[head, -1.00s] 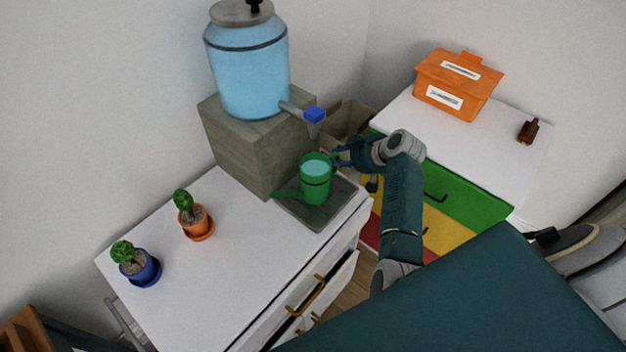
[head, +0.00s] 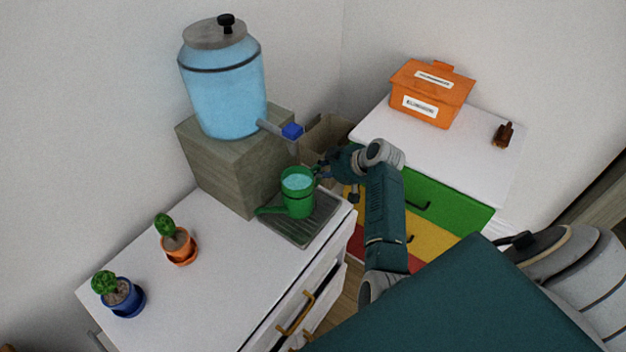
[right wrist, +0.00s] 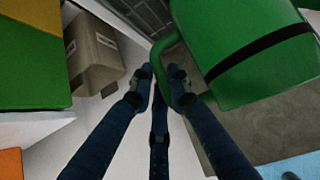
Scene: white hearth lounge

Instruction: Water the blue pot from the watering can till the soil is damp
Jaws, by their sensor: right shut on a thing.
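The green watering can (head: 298,199) is upright at the grey drip tray (head: 322,226), below the dispenser's blue tap; light-blue water shows in its top. I cannot tell if its base touches the tray. My right gripper (head: 321,173) is shut on the can's handle, on the side away from the spout. The right wrist view shows its fingers (right wrist: 163,88) at the handle beside the green can body (right wrist: 250,55). The blue pot (head: 128,303) stands at the counter's left end with a small green cactus and grey-brown soil. My left gripper is not in view.
An orange pot (head: 181,254) with a cactus stands between the blue pot and the can. The water dispenser (head: 225,95) sits on a grey block (head: 225,165) behind. The white counter (head: 215,290) is clear in front. A cardboard box (head: 325,137) stands right of the block.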

